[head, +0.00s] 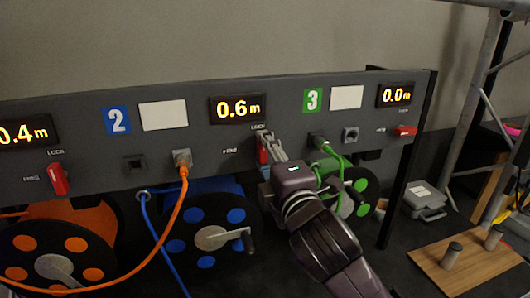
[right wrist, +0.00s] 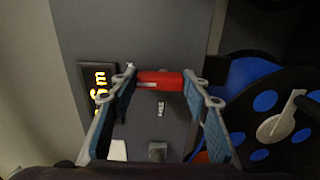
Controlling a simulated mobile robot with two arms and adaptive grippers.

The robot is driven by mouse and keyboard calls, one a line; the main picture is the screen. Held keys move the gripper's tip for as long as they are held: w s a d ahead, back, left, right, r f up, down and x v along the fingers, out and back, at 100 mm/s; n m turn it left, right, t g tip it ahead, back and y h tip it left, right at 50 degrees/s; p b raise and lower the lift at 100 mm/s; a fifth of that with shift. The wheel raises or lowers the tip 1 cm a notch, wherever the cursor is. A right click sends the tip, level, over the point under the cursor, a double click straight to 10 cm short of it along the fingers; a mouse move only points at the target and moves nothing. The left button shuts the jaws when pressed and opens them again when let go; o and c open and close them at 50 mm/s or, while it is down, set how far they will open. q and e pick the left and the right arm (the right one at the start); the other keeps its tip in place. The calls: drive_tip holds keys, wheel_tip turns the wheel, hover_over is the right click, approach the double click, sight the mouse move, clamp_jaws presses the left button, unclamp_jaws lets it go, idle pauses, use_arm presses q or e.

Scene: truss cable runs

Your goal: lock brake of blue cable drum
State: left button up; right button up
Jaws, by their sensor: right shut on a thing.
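The blue cable drum (head: 236,216) stands under the panel at station 2, with its hand crank facing out. In the right wrist view the red lever (right wrist: 160,79) lies between the fingertips, in line with the panel's up-down direction. My right gripper (head: 265,142) is shut on this lever, partly hiding it in the head view; the gripper also shows in the right wrist view (right wrist: 162,85). My left gripper is not in view.
The grey panel (head: 80,160) carries red levers for the orange drum (head: 60,252) and green drum (head: 352,196). An orange cable (head: 170,222) is plugged in left of my gripper, a green one (head: 328,152) close to its right. A grey case (head: 424,202) lies right.

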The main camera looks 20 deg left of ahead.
drive_tip(key=shift+f, duration=0.1)
idle(0.3)
drive_tip(key=o, duration=1.2)
drive_tip(key=shift+c, duration=0.2)
drive_tip(key=v, duration=1.2)
